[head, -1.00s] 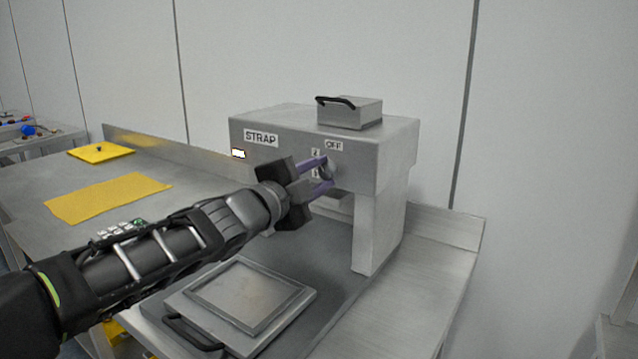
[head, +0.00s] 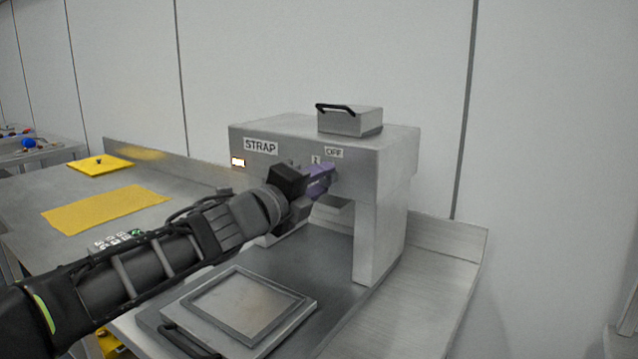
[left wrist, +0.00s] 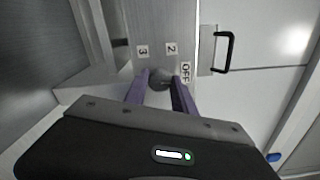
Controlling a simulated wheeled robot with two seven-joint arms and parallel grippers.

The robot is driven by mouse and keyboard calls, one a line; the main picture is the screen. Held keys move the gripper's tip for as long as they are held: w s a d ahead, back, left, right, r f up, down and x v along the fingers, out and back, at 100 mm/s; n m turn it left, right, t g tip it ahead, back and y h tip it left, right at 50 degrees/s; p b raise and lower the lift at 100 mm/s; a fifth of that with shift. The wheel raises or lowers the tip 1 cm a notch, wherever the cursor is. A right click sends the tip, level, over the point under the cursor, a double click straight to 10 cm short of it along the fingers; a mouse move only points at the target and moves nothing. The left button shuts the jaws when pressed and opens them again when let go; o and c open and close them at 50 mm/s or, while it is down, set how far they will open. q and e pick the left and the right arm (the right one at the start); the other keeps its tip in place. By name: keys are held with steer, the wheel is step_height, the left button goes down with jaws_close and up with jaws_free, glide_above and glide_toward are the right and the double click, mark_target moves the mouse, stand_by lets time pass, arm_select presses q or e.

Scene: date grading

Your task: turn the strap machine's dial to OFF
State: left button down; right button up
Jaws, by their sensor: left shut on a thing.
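The strap machine (head: 270,134) is a grey metal housing on the counter with a STRAP label and a lit indicator (head: 238,162). Its dial (left wrist: 161,80) is a round grey knob on the front face, near labels 2, 3 and OFF (left wrist: 186,72) in the left wrist view. My left gripper (head: 322,180) has purple fingers and is shut on the dial, which it mostly hides in the head view. Which mark the dial points to cannot be told. My right gripper is not in view.
A box with a black handle (head: 350,121) sits on top of the machine. A framed flat plate (head: 247,303) with a handle lies below my left arm. A yellow sheet (head: 105,209) and a yellow lid (head: 100,165) lie on the counter at left.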

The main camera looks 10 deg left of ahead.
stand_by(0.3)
arm_select(q)
steer(key=c, duration=1)
jaws_free()
steer(key=shift+c, duration=0.2)
steer(key=p+v, duration=0.1)
steer(key=v, duration=0.6)
steer(key=shift+s, duration=0.35)
steer(key=shift+a+f, duration=0.1)
steer(key=shift+a, duration=0.05)
